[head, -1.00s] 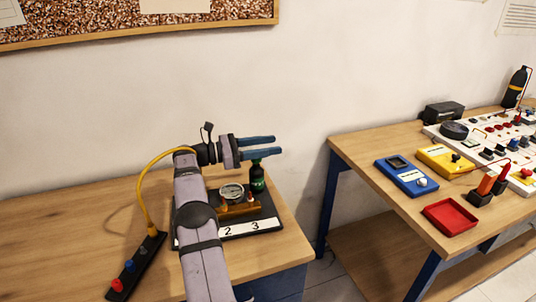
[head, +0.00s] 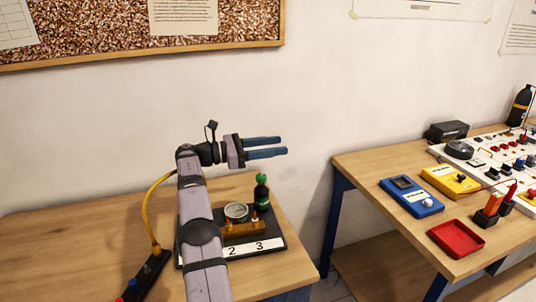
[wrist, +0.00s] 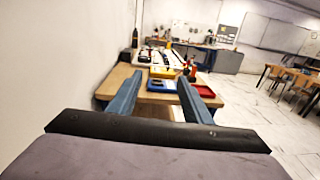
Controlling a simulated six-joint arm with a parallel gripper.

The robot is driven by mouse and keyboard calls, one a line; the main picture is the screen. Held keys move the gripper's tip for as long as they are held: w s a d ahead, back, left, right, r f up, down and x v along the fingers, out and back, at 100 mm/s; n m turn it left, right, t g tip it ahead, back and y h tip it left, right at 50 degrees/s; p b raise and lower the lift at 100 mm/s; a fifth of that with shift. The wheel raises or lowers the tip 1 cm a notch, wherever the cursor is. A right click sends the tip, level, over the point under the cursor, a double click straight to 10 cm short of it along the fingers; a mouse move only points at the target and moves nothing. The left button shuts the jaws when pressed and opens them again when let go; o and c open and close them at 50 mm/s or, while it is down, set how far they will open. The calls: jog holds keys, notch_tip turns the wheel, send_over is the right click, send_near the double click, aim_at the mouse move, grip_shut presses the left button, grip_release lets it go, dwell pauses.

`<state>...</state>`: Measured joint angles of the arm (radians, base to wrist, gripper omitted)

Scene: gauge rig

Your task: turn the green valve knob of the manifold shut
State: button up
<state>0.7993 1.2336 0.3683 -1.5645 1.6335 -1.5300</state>
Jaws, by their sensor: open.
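The brass manifold (head: 243,229) sits on a black board marked 2 and 3 on the left table. A round gauge (head: 236,211) stands on it. A dark green bottle-like body (head: 261,197) stands at the board's back right, with a bright green top (head: 262,178); I cannot tell whether this top is the valve knob. My gripper (head: 284,146) is open and empty, apart from the green top and above it in the picture, its fingers pointing right. In the wrist view, the open fingers (wrist: 160,82) face the other table; the manifold is not in that view.
A yellow cable (head: 151,212) runs from my arm's area to a black strip (head: 143,277) with coloured buttons. The right table holds a blue meter (head: 411,196), a yellow meter (head: 450,181) and a red tray (head: 456,240). A gap separates the tables. The wall is close behind.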

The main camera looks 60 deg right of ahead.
aim_at(264, 178)
jog(key=w+d+f+t+h+b, duration=0.3)
jog(key=w+d+f+t, duration=0.3)
jog(key=d+t, duration=0.4)
jog(key=w+a+f+m+t+y+b, duration=0.2)
jog(key=w+t, duration=0.7)
jog(key=t, duration=0.2)
jog(key=s+a+m+t+y+p, duration=0.1)
jog(key=s+a+m+t+p, duration=0.1)
jog(key=s+a+m, duration=0.2)
jog(key=s+a+f+m+t+y+p, duration=0.1)
jog(key=s+a+m+t, duration=0.2)
jog(key=s, duration=0.3)
jog(key=s+a+f+m+t+y+p, duration=0.1)
jog(key=s+a+m+t+p, duration=0.1)
jog(key=s+a+m, duration=0.3)
jog(key=shift+s+a+t+p, duration=0.15)
jog(key=shift+a+t+p, duration=0.2)
jog(key=shift+a+t, duration=0.05)
jog(key=p+x, duration=0.2)
jog(key=x, duration=0.5)
jog(key=shift+w, duration=0.2)
jog(key=shift+d, duration=0.1)
